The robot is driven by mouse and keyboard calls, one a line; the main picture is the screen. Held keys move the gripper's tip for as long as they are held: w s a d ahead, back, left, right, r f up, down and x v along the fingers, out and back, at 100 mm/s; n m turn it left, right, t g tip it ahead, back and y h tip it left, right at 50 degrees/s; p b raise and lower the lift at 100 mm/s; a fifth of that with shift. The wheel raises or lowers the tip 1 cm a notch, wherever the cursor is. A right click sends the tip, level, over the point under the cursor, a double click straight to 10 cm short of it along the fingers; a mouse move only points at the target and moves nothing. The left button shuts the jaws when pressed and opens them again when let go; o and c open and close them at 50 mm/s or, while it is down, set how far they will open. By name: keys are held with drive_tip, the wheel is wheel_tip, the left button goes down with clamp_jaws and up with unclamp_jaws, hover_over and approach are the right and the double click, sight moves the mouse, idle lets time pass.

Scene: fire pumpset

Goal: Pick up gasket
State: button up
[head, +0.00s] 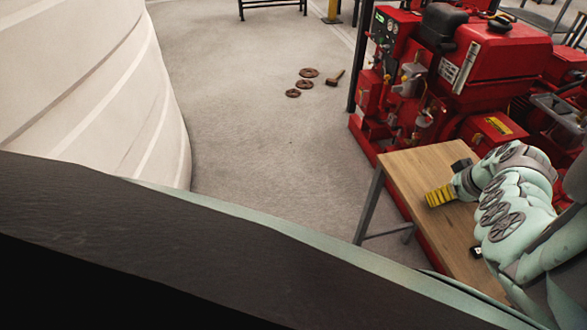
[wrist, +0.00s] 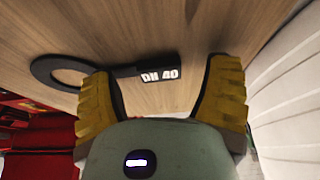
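The gasket (wrist: 55,61) is a flat black ring with a straight tab labelled in white, which seems to read DN 40. It lies on the wooden table top. My gripper (wrist: 163,72) has two yellow ribbed fingers spread apart with nothing between their pads. In the wrist view, the tab shows beyond the gap between the fingers, and the ring is to the left, partly behind the left finger. In the head view, my gripper (head: 440,196) is over the table, and my arm hides much of the table top. I cannot clearly make out the ring there.
The wooden table (head: 405,170) stands beside a red pumpset (head: 470,75). A small black item (head: 476,252) shows at my arm's edge. Several brown rings (head: 304,84) and a hammer (head: 335,77) lie on the open floor. A large white tank (head: 90,90) is at left.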

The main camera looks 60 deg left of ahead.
drive_tip(key=c, duration=1.2)
drive_tip(key=shift+r, duration=0.1)
